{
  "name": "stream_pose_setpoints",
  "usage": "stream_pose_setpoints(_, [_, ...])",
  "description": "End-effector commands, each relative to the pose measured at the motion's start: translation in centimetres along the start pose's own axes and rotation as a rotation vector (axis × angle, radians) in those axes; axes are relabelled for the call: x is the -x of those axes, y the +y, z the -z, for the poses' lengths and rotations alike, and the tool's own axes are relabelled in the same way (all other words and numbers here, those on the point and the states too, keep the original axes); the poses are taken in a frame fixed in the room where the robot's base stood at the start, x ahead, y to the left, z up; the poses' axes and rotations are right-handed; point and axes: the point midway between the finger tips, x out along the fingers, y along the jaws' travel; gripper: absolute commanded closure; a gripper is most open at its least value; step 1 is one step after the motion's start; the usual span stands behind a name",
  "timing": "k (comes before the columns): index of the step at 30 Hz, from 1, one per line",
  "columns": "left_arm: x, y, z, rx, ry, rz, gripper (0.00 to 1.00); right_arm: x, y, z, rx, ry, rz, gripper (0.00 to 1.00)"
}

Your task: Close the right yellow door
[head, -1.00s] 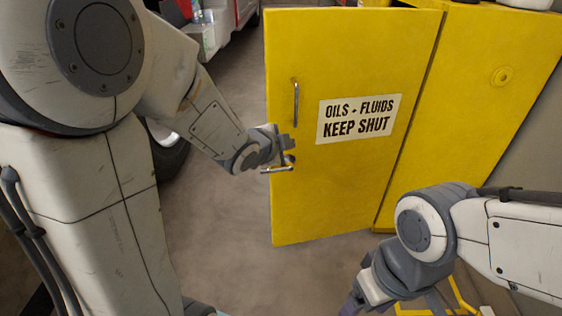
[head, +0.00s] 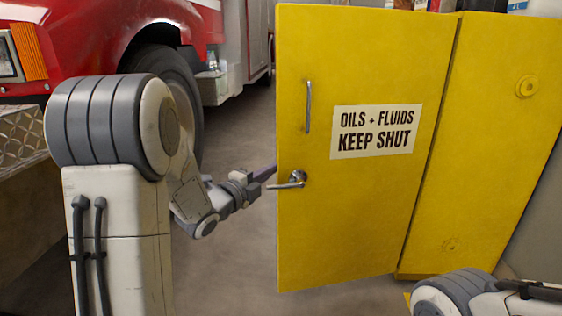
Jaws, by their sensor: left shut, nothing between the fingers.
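The yellow door (head: 340,220) stands upright at the centre, with a chrome vertical handle (head: 308,106), a lever handle (head: 289,181) and a label reading "OILS + FLUIDS KEEP SHUT" (head: 376,130). Its right edge meets the yellow cabinet side (head: 480,150); the cabinet's inside is hidden, and I cannot tell how far open the door is. My left gripper (head: 265,173) is shut and empty at the door's free left edge, beside the lever. Its tips seem to reach the edge or pass behind it; contact is unclear. My right gripper is out of view; only part of that arm shows at the lower right.
A red truck (head: 95,35) with a large black tyre (head: 170,85) stands behind at the left. Metal tread plate (head: 22,135) is at the left edge. Containers stand on the cabinet top. Bare floor (head: 225,265) lies left of the door.

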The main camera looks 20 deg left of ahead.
Motion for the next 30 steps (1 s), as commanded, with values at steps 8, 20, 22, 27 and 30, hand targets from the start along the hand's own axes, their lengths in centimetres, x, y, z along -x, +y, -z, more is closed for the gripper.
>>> stream_pose_setpoints(8, [-6.2, 0.3, 0.1, 0.000, 0.003, 0.000, 1.00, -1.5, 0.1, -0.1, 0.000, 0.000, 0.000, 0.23])
stream_pose_setpoints(20, [-9.4, 0.1, -2.8, 0.002, -0.002, -0.001, 1.00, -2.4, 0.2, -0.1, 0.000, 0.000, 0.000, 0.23])
stream_pose_setpoints(22, [-9.5, 0.1, -2.8, 0.002, -0.002, -0.001, 1.00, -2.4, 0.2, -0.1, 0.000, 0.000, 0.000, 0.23])
stream_pose_setpoints(27, [-9.5, 0.1, -2.9, 0.002, -0.001, -0.002, 1.00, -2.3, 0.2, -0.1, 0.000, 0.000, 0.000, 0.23])
stream_pose_setpoints(30, [-9.5, 0.1, -2.8, 0.002, -0.001, -0.002, 1.00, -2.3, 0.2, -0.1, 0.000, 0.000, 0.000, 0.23])
